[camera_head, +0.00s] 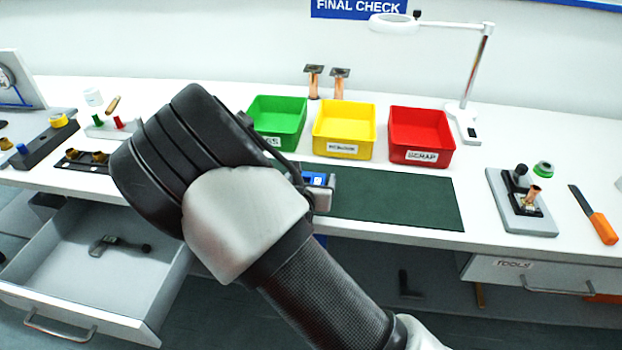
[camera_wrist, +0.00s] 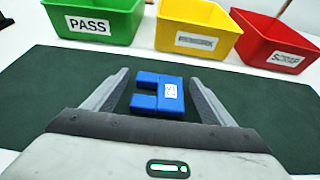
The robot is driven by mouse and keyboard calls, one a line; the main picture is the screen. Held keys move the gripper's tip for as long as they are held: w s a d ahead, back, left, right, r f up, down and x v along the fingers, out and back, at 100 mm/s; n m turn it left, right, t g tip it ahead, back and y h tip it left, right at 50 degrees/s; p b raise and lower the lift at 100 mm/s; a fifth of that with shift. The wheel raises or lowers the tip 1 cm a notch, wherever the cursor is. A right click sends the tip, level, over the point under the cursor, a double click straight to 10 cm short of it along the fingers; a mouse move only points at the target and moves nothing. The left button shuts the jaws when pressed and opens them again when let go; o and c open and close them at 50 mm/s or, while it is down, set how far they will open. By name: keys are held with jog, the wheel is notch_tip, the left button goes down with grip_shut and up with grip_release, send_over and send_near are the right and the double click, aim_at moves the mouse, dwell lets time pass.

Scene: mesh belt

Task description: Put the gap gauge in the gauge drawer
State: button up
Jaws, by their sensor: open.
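A blue gap gauge with a notch and a white label (camera_wrist: 158,96) lies on the dark green mat (camera_wrist: 45,75). It also shows in the head view (camera_head: 316,179), partly hidden by my arm. My gripper (camera_wrist: 160,85) is open, with its two fingers on either side of the blue gauge and apart from it. An open grey drawer (camera_head: 150,288) is at the lower left in the head view. A small grey-green tool with a dark end (camera_head: 118,244) lies inside it. No label shows on this drawer.
Green (camera_head: 277,119), yellow (camera_head: 344,130) and red (camera_head: 421,136) bins stand behind the mat. A grey fixture (camera_head: 522,215) and an orange-handled tool (camera_head: 596,217) are at the right. A shut drawer marked TOOLS (camera_head: 540,273) is below. A lamp (camera_head: 468,105) stands behind.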

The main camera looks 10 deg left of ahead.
jog(key=p+v, duration=0.1)
jog(key=v, duration=1.1)
jog(key=shift+r, duration=0.1)
